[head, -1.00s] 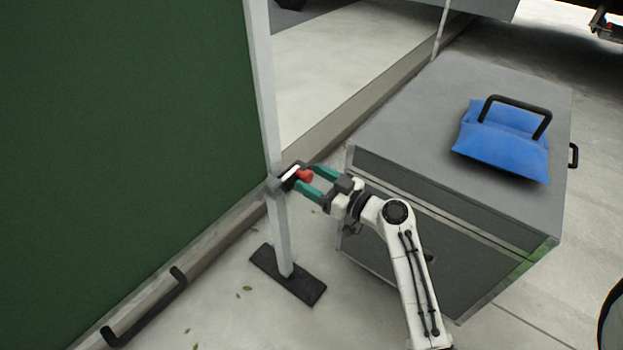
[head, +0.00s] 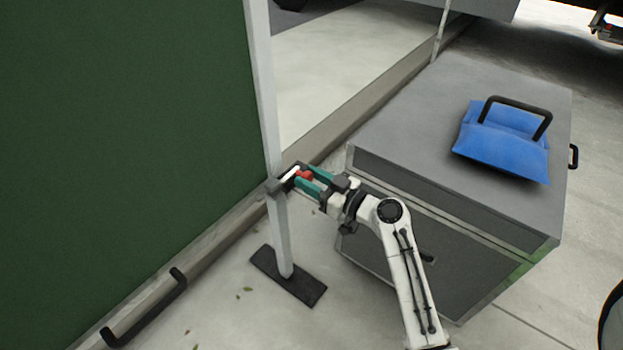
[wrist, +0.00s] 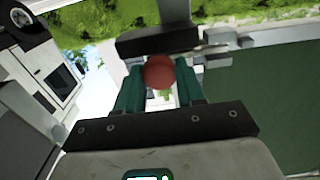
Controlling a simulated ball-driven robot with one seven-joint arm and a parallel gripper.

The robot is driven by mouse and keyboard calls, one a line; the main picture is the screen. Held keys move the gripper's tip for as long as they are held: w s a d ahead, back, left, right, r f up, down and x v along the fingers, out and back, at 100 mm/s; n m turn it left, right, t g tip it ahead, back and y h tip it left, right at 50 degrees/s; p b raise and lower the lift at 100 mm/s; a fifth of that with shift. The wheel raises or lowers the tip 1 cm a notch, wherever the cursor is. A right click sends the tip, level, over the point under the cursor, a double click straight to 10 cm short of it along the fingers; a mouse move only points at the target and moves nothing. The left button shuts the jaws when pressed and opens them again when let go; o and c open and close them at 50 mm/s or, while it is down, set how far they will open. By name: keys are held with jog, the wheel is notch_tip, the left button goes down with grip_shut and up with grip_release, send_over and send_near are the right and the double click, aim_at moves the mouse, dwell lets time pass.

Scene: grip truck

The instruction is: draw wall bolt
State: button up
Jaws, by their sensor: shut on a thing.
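The wall bolt has a red knob (head: 305,175) and a pale rod in a dark bracket (head: 277,184) on a light grey post (head: 281,228). My gripper (head: 307,177) is at the knob with its teal fingers shut on it, one on each side. In the wrist view the round red knob (wrist: 159,71) sits between the two teal fingers, in front of a dark bar (wrist: 158,42). The fingers hide part of the bolt.
A green wall panel (head: 120,130) fills the left, with a black handle (head: 145,308) low down. The post has a dark foot (head: 288,276) on the pale floor.

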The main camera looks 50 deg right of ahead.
grip_shut()
jog(key=shift+d+f+b, duration=0.1)
jog(key=shift+d+b, duration=0.2)
jog(key=shift+b, duration=0.1)
jog(key=d+b, duration=0.3)
jog(key=d, duration=0.1)
jog(key=shift+w+d, duration=0.1)
jog(key=shift+d, duration=0.25)
jog(key=o, duration=1)
grip_release()
jog(key=shift+d, duration=0.15)
